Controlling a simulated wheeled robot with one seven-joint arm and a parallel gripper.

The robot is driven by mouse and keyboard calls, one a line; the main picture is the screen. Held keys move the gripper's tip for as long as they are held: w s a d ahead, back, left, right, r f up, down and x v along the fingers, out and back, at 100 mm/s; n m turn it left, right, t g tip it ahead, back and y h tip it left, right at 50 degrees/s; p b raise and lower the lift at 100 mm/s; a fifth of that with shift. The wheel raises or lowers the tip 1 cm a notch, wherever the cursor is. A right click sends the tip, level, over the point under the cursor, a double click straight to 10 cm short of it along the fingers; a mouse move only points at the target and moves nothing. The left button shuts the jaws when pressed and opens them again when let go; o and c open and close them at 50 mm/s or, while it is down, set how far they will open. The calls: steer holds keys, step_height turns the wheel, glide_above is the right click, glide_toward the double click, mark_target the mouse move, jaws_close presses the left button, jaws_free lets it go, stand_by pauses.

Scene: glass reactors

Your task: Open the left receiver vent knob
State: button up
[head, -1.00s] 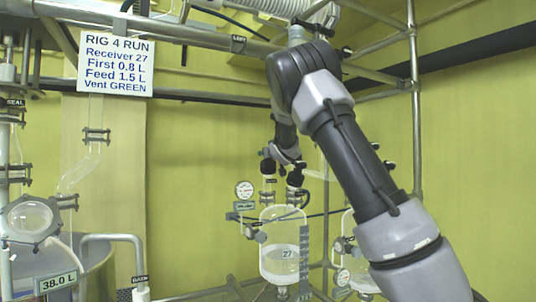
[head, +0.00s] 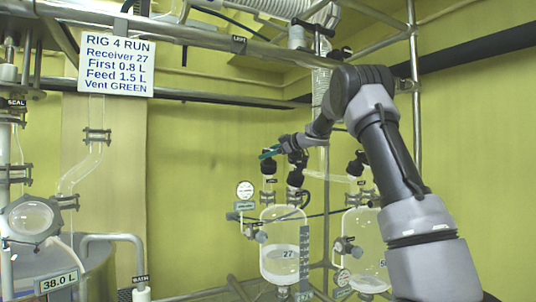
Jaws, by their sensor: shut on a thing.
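The left receiver (head: 279,262) is a clear glass vessel marked 27, partly filled with pale liquid. Two necks with black fittings rise from its top, the left one (head: 269,169) and the right one (head: 295,179). My gripper (head: 270,152) reaches in from the upper right, with a narrow teal piece at its tip just over the left black fitting. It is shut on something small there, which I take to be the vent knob. The fingers are too small to make out, and the contact is partly hidden.
The right receiver (head: 364,240) stands close by, partly behind my arm. A round gauge (head: 245,190) is left of the left receiver. Metal frame bars (head: 326,200) and overhead pipes surround the space. A sign (head: 115,64) reads "Receiver 27" and "Vent GREEN".

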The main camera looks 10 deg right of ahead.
steer(key=n+g+y, duration=0.1)
steer(key=n+g, duration=0.5)
steer(key=shift+f, duration=0.1)
stand_by(0.6)
steer(key=o, duration=1.4)
steer(key=shift+g, duration=0.3)
steer(key=shift+c, duration=0.2)
steer(key=v, duration=1)
steer(key=shift+s+d+r, duration=0.2)
steer(key=shift+d+r, duration=0.05)
